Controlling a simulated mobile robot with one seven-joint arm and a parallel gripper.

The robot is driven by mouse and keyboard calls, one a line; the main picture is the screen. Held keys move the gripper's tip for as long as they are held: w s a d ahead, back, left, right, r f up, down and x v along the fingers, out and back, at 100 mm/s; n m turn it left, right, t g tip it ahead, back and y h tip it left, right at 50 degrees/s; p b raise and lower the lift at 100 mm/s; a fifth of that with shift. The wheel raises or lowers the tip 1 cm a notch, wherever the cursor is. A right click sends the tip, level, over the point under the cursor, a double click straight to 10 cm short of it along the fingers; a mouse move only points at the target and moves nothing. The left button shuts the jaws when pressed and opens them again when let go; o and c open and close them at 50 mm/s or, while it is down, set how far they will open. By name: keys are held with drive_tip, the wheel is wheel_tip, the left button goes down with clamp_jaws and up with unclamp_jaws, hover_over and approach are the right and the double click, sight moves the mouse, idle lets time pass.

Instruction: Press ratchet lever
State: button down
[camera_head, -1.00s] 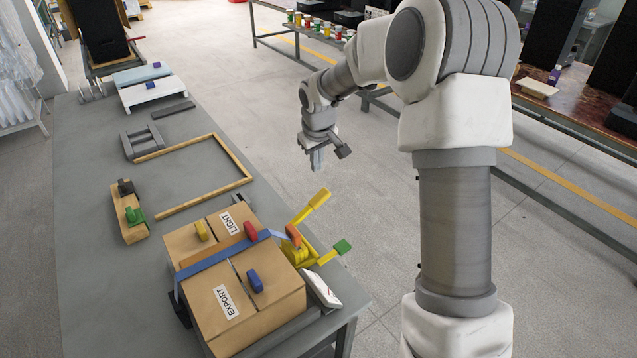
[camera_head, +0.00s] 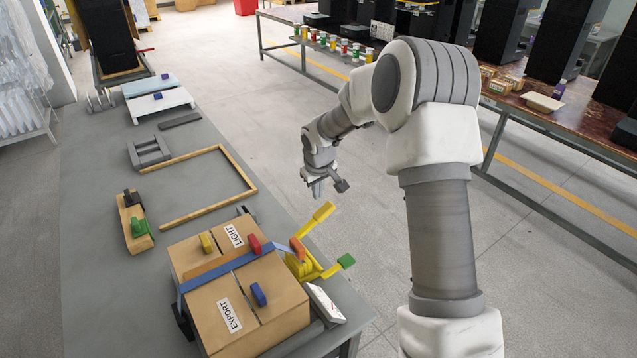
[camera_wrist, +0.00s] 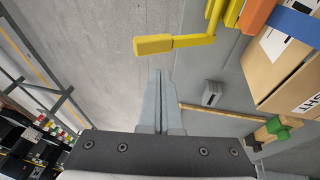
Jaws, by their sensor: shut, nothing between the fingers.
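The yellow ratchet (camera_head: 301,262) sits at the right side of the strapped boxes, with the blue strap (camera_head: 228,266) running into it. Its yellow lever (camera_head: 323,212) sticks up and to the right. A second arm ends in a green grip (camera_head: 346,261). My gripper (camera_head: 318,189) is shut and empty, pointing down, above and behind the lever in the head view. In the wrist view the closed fingers (camera_wrist: 161,75) point towards the lever's yellow end (camera_wrist: 153,44), apart from it in the picture. The exact gap cannot be told.
Cartons marked LIGHT (camera_head: 234,236) and EXPORT (camera_head: 229,315) stand on the grey bench (camera_head: 100,290). A wooden frame (camera_head: 205,208) and a wooden block with a green knob (camera_head: 135,222) lie behind and left. Open floor is right of the bench.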

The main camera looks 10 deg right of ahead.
sight(329, 207)
drive_tip(key=f, duration=0.2)
drive_tip(key=w+d+f, duration=0.1)
drive_tip(key=f, duration=0.3)
drive_tip(key=shift+w+d, duration=0.3)
drive_tip(key=shift+d, duration=0.1)
drive_tip(key=shift+d+p, duration=0.1)
drive_tip(key=shift+p, duration=0.2)
drive_tip(key=shift+w+d, duration=0.1)
drive_tip(key=shift+w+d+f+g+y+p, duration=0.25)
drive_tip(key=shift+d+f+g+y+p, duration=0.25)
drive_tip(key=shift+d+f+y+p, duration=0.35)
drive_tip(key=f, duration=0.1)
drive_tip(key=f+y, duration=0.1)
drive_tip(key=d+f+y+b, duration=0.1)
drive_tip(key=shift+w+m+g, duration=0.3)
drive_tip(key=shift+g, duration=0.1)
drive_tip(key=shift+f+y+b, duration=0.25)
drive_tip(key=shift+f+b, duration=0.15)
drive_tip(key=shift+b, duration=0.1)
drive_tip(key=f+b, duration=0.1)
drive_tip(key=d+f+b, duration=0.1)
drive_tip(key=b, duration=0.1)
drive_tip(key=shift+w+f, duration=0.2)
drive_tip(key=shift+f, duration=0.1)
